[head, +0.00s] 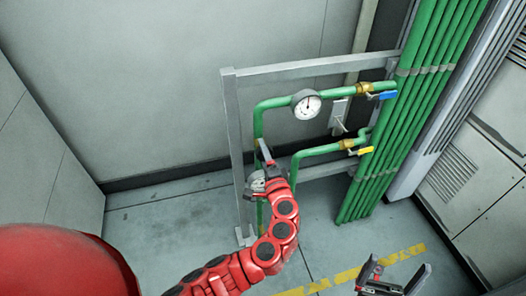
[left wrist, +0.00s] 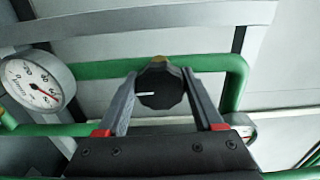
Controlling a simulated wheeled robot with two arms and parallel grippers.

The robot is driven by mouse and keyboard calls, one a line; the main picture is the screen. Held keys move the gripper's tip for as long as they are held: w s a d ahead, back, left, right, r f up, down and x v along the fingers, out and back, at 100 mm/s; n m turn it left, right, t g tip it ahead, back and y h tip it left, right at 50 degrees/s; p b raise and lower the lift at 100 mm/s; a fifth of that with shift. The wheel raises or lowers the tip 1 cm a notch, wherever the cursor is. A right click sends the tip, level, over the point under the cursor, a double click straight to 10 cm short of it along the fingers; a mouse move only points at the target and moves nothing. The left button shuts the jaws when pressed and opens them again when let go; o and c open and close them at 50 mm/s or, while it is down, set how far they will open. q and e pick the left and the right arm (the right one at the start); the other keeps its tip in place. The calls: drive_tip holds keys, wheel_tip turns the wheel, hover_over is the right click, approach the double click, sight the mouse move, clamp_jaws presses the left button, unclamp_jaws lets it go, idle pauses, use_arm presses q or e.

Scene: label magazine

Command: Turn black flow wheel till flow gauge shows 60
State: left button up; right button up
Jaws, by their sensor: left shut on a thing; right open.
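The black flow wheel (left wrist: 162,90) sits on the green pipe in the left wrist view, with a white mark pointing left. My left gripper (left wrist: 159,76) is shut on it, one finger on each side. In the head view my left gripper (head: 265,152) is at the pipe's left bend and hides the wheel. The round white flow gauge (head: 306,104) is on the upper green pipe; it also shows at the left of the left wrist view (left wrist: 36,82). Its red needle points to lower right there; the exact reading is unclear. My right gripper (head: 393,277) is open and empty.
A grey metal frame (head: 229,120) carries the green pipes. A blue-handled valve (head: 386,95) and a yellow-handled valve (head: 362,151) sit to the right, beside a bundle of vertical green pipes (head: 410,110). Yellow tape (head: 345,276) marks the floor, which is otherwise clear.

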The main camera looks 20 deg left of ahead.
idle(0.5)
use_arm(q)
drive_tip(key=o, duration=1.4)
drive_tip(key=shift+c, duration=0.2)
drive_tip(key=b+v, duration=0.1)
drive_tip(key=v, duration=1.6)
drive_tip(key=shift+s+d+b, duration=0.2)
drive_tip(key=shift+b, duration=0.2)
